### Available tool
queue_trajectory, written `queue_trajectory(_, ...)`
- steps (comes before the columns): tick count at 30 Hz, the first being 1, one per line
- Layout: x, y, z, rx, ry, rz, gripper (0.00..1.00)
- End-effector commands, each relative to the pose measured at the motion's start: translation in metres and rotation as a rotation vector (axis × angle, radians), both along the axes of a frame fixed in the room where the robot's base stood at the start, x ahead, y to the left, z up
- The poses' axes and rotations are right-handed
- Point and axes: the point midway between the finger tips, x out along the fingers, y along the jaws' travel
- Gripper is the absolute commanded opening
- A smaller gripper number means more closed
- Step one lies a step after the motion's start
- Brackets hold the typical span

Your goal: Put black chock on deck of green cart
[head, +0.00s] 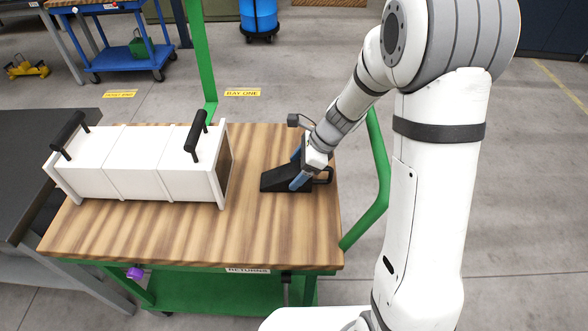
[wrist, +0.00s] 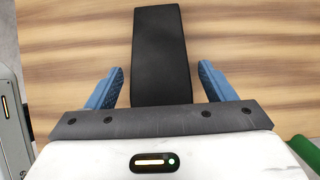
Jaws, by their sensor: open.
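The black chock (head: 273,180) lies on the wooden deck (head: 180,235) of the green cart, right of its middle, in the head view. It is a dark wedge with a loop handle at its right end. My gripper (head: 299,172) is at the chock, its blue fingers one on each side of it. In the wrist view the chock (wrist: 160,50) runs between the open fingers of my gripper (wrist: 160,88), with a visible gap on both sides. The near end of the chock is hidden behind the gripper body.
A white box with two black handles (head: 140,165) stands on the deck left of the chock. A dark bench (head: 30,165) is at the left. Green posts (head: 378,180) rise beside the deck. The front right of the deck is clear.

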Motion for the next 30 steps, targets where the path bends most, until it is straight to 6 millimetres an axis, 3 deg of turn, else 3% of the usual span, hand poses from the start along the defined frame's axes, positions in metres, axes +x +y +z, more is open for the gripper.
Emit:
queue_trajectory(9,0.0,-0.035,0.061,-0.001,-0.007,-0.003,0.76)
queue_trajectory(15,-0.001,-0.05,0.086,-0.001,-0.003,-0.002,0.76)
queue_trajectory(30,-0.001,-0.055,0.094,-0.001,-0.002,-0.001,0.76)
